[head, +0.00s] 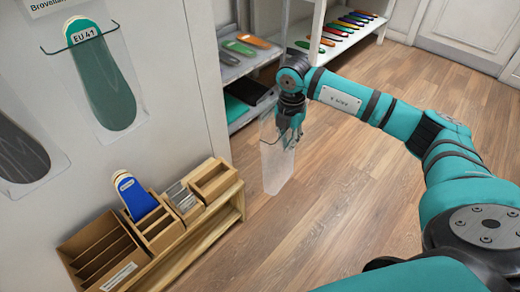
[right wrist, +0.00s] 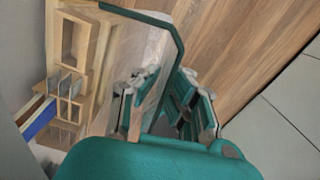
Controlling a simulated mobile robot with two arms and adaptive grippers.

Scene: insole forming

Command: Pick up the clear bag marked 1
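A clear bag (head: 277,168) hangs upright below my right gripper (head: 288,132) in the head view, above the wooden floor. The right gripper's fingers are at the bag's upper part and appear closed on it. In the right wrist view, the clear bag shows with a dark teal rim (right wrist: 155,22) around the right gripper's fingers (right wrist: 168,98). No number can be read on this bag. It looks empty. My left gripper is not in view.
A wooden organiser (head: 218,232) with a blue insole (head: 136,196) stands at lower left. Clear pouches with a green insole (head: 103,85) and a dark one (head: 20,155) hang on the wall. Shelves (head: 238,70) hold coloured insoles behind. The floor (head: 330,215) right of the bag is clear.

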